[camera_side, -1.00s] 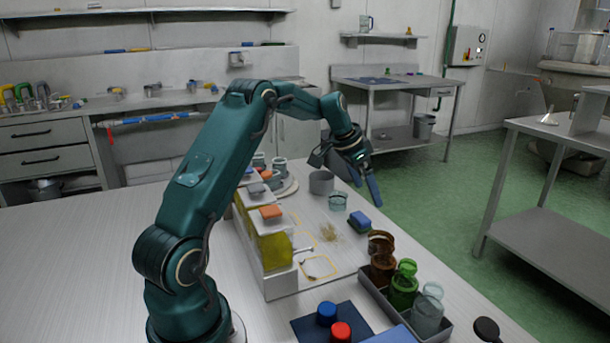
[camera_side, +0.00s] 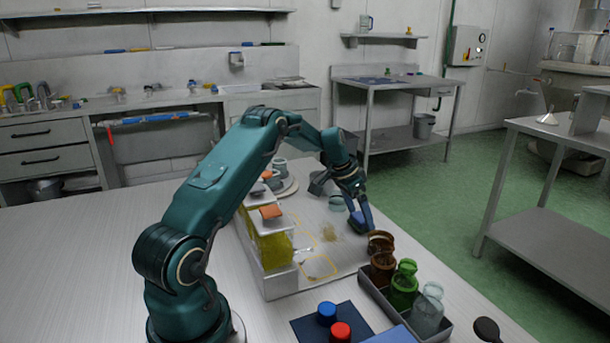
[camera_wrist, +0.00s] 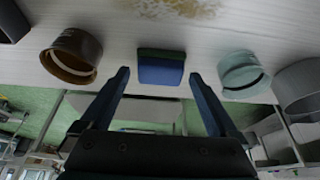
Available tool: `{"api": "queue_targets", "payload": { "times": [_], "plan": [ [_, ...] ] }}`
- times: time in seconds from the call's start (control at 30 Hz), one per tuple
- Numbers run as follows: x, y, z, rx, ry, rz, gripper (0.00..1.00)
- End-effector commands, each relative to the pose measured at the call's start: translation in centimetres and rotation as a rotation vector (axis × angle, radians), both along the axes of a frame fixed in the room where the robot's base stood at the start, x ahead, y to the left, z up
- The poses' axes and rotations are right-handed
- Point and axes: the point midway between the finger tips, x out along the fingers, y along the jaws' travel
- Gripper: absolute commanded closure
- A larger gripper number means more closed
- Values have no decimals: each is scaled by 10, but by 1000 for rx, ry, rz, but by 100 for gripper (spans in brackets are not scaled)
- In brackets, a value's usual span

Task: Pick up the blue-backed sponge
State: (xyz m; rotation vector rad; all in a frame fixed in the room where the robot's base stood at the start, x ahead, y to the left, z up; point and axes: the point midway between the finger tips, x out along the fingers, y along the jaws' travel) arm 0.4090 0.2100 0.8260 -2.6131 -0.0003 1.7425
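The blue-backed sponge (camera_side: 356,224) lies on the light work surface, left of and behind the brown jar. Its blue body and a green layer show in the wrist view (camera_wrist: 161,70). My gripper (camera_side: 362,208) is lowered over it from above in the side view, and its fingers partly hide it. In the wrist view my gripper (camera_wrist: 159,78) is open, with one fingertip toward each side of the sponge. Gaps show between the fingers and the sponge there, and I see no contact.
A brown jar (camera_side: 378,243) stands close on one side, and a clear greenish glass (camera_side: 336,203) on the other. They flank the sponge in the wrist view too. A dark rack (camera_side: 446,331) holds jars in front. A tan crumb patch (camera_side: 329,232) lies left of the sponge.

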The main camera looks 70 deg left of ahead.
Motion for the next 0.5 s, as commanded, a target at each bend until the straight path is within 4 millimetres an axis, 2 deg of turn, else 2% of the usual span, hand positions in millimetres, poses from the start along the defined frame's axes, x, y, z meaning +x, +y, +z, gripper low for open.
{"api": "queue_targets", "payload": {
  "times": [0.03, 0.1, 0.2, 0.5],
  "plan": [
    [0, 0, 0, 0, 0, 0, 27],
    [0, 0, 0, 0, 0, 0, 54],
    [0, 0, 0, 0, 0, 0, 85],
    [0, 0, 2, 0, -1, 0, 86]
  ]
}}
